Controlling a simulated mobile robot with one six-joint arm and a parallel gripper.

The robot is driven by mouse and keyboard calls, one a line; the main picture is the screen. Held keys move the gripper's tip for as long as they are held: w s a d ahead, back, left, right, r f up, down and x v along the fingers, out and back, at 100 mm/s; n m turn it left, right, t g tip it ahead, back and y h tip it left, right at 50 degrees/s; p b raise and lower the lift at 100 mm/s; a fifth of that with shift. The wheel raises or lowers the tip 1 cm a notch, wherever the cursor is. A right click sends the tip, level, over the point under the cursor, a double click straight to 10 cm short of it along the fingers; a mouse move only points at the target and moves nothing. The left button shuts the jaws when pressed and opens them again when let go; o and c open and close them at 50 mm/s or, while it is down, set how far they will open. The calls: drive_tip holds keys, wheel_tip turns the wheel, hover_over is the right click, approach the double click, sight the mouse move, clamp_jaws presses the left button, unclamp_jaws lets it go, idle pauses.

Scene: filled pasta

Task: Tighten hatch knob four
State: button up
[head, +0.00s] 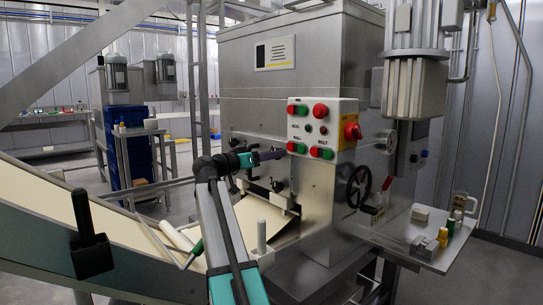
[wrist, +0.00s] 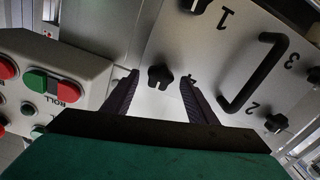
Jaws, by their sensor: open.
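Hatch knob four (wrist: 160,77) is a black lobed knob on the pale metal hatch (wrist: 215,65), beside a printed 4 in the wrist view. My gripper (wrist: 159,82) is open, with one dark finger on each side of the knob in the picture. I see no finger touching it, and the depth between them is hard to judge. Knob four cannot be made out there.
A black bar handle (wrist: 255,75) and knobs one (wrist: 195,4), two (wrist: 276,123) and three (wrist: 315,75) stand out from the hatch. The button box (wrist: 65,70) juts out close on the left; it also shows in the head view (head: 335,107).

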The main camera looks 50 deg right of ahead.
drive_tip(key=a+p, duration=0.2)
drive_tip(key=a, duration=1)
drive_tip(key=shift+w+a+p, duration=0.3)
drive_tip(key=shift+w+a, duration=0.05)
drive_tip(key=shift+w, duration=0.1)
drive_tip(key=shift+s, duration=0.15)
